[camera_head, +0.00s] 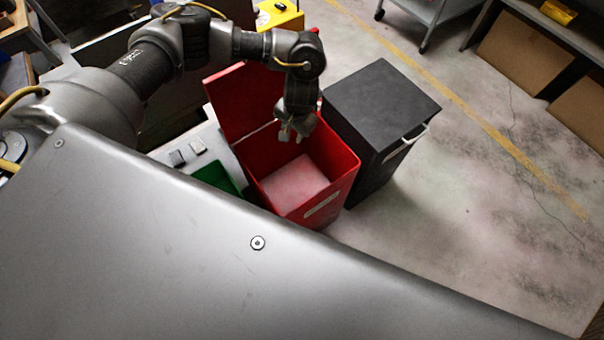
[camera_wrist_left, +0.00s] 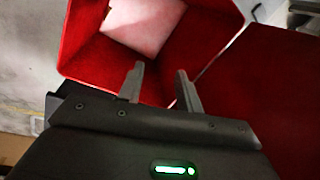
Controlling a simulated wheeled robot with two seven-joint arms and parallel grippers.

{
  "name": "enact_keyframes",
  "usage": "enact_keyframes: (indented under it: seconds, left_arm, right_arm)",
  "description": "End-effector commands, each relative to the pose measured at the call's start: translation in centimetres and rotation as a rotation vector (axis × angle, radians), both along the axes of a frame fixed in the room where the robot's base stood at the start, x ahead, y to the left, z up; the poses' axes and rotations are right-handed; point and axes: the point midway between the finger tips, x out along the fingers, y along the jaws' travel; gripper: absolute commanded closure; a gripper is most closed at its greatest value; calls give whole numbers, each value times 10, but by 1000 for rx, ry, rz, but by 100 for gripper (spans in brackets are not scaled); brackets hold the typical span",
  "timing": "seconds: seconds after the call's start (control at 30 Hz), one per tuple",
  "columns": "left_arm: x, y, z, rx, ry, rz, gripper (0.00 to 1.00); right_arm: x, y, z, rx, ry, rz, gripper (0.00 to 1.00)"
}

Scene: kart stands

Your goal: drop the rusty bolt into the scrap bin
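The red scrap bin (camera_head: 342,184) stands open in the head view, with its red lid (camera_head: 240,100) tilted up at the left. A pale pinkish surface shows at its bottom. My left gripper (camera_head: 291,134) points down over the bin's opening, near its far side. In the left wrist view the gripper (camera_wrist_left: 160,86) is open, its two fingers apart with nothing between them, and the bin's red inner wall (camera_wrist_left: 205,38) lies beyond. I cannot see the rusty bolt in either view. My right gripper is not in view.
A black cabinet (camera_head: 380,100) with a pale handle stands close to the bin's right. A green container (camera_head: 214,175) and a light surface with small metal pieces (camera_head: 197,146) lie to its left. A yellow case (camera_head: 279,15) is behind. The floor at the right is clear.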

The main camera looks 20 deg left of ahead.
Motion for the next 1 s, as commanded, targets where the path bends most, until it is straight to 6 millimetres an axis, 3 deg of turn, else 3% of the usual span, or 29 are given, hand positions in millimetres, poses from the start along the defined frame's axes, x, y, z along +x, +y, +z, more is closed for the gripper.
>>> enact_keyframes:
  seconds: [0.1, 0.33, 0.77, 1.0]
  left_arm:
    - [0, -3, 21, 1, -2, -2, 65]
    - [-1, -5, 37, 2, 0, -1, 65]
    - [-2, -5, 36, 1, 1, 0, 65]
    - [-2, -2, 13, 1, 4, 4, 65]
  right_arm:
    - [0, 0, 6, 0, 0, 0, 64]
    - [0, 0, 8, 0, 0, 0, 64]
    - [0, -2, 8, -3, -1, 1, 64]
    - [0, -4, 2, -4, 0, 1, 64]
